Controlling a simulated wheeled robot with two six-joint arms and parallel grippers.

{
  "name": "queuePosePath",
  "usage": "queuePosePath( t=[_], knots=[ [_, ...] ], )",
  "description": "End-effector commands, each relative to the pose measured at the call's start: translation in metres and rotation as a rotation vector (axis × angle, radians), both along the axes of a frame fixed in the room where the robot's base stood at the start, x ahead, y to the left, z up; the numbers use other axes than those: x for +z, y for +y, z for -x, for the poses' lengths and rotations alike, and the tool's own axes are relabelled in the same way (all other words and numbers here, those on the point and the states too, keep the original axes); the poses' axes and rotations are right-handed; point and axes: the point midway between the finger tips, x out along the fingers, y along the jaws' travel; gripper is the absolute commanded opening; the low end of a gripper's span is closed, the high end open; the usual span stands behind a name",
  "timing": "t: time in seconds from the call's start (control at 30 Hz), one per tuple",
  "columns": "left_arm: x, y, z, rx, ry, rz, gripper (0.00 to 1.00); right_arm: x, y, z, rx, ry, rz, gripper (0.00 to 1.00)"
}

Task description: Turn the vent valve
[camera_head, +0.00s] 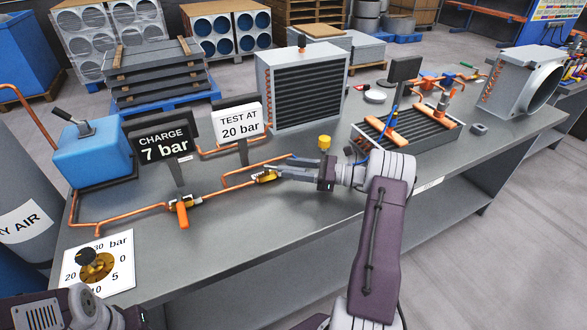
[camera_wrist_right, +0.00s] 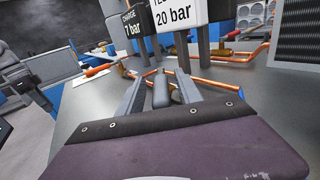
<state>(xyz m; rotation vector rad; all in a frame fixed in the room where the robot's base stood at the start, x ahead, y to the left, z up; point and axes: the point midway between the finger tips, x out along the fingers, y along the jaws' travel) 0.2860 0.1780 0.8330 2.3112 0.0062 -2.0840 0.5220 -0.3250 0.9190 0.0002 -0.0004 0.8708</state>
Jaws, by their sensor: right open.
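A small brass valve (camera_head: 266,177) sits on the copper pipe in the middle of the bench; I take it to be the vent valve. My right gripper (camera_head: 283,173) reaches in from the right, its fingertips beside this valve. In the right wrist view the fingers (camera_wrist_right: 160,80) stand apart, with a dark grey rounded part (camera_wrist_right: 162,92) between them. Brass (camera_wrist_right: 177,96) shows just behind; contact cannot be told. Another valve with an orange handle (camera_head: 182,214) is on the pipe to the left. My left gripper's fingers do not show; only part of my left arm is at bottom left.
Signs reading "CHARGE 7 bar" (camera_head: 164,143) and "TEST AT 20 bar" (camera_head: 239,122) stand behind the pipe. A dial card (camera_head: 122,278) lies front left. A yellow cap (camera_head: 324,142) and a finned coil (camera_head: 302,92) are behind my gripper. The bench front is clear.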

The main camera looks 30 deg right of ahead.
Motion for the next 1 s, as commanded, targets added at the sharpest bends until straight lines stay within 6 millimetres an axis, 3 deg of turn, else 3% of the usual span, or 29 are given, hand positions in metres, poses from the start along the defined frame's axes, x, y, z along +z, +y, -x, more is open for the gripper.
queuePosePath(
  t=[0.13,0.23,0.6,0.8,1.0],
  knots=[
    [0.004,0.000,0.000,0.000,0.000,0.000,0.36,0.018,0.000,0.000,0.000,-0.003,0.003,0.42],
    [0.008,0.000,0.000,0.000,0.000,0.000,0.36,0.044,0.000,0.000,-0.001,-0.005,0.005,0.42],
    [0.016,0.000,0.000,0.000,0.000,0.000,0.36,0.095,-0.043,0.080,-0.005,-0.002,0.001,0.42],
    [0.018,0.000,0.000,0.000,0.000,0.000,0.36,0.108,-0.052,0.101,-0.002,-0.001,0.000,0.42],
    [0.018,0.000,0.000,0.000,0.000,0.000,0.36,0.110,-0.054,0.104,0.000,0.000,0.000,0.42]
  ],
)
